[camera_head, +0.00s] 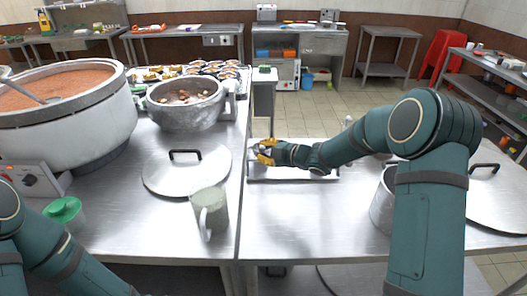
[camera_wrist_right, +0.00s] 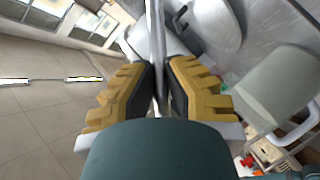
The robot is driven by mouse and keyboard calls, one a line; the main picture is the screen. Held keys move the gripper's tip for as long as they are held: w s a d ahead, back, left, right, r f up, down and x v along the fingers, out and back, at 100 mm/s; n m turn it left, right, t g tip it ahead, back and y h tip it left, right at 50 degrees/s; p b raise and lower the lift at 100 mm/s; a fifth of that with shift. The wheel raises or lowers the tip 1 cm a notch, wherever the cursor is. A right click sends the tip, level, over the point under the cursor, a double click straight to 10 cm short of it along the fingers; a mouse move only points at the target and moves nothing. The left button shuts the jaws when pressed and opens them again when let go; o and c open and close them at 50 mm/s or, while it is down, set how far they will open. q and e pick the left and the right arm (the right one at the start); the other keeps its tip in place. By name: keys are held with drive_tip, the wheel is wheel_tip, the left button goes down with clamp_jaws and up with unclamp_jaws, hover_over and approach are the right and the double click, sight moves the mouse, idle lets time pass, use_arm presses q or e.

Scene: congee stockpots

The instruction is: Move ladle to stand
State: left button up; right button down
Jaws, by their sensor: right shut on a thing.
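My right gripper (camera_head: 264,152) is shut on the thin metal handle of a ladle (camera_head: 271,118), which stands about upright. In the right wrist view the handle (camera_wrist_right: 157,50) runs between the two yellow-padded fingers (camera_wrist_right: 160,85). The ladle's bowl cannot be made out clearly. A metal stand (camera_head: 315,179) with a low flat base and a tall upright is on the right-hand table. The gripper is just above or beside its base; I cannot tell whether the ladle touches it. My left arm shows at the lower left, but its gripper is out of view.
A large pot of orange congee (camera_head: 70,130) with a utensil handle in it stands at left. Beside it are a smaller pot (camera_head: 185,112), a lid (camera_head: 187,172), a pale green mug (camera_head: 210,208) and a green-lidded jar (camera_head: 65,212). A metal pot (camera_head: 382,205) stands at right. The right table's front is clear.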

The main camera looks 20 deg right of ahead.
drive_tip(key=c, duration=1)
unclamp_jaws()
drive_tip(key=shift+c, duration=0.2)
drive_tip(key=shift+s+d, duration=0.1)
drive_tip(key=v, duration=0.7)
drive_tip(key=shift+s+r, duration=0.1)
